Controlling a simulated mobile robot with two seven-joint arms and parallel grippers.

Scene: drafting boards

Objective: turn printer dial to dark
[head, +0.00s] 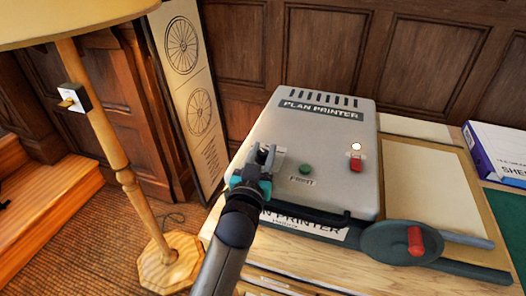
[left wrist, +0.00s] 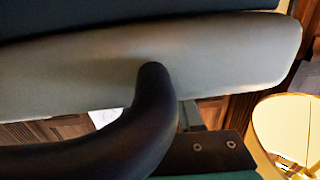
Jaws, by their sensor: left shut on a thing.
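The grey plan printer (head: 335,140) stands on a wooden cabinet. My left gripper (head: 262,160) is over the left part of the printer's sloping top, shut on what seems to be the dial. The gripper hides the dial, so I cannot read its setting. A bit of a pale marked plate (head: 281,152) shows beside the fingers. In the left wrist view, the printer's grey casing (left wrist: 230,50) fills much of the picture, with a dark curved part in front; the dial cannot be made out. My right gripper is not in view.
Right of the dial spot are a green print button (head: 305,169) and a red switch (head: 356,165) below a glowing lamp. A floor lamp (head: 120,165) stands left; a blue-white binder (head: 497,150) sits far right.

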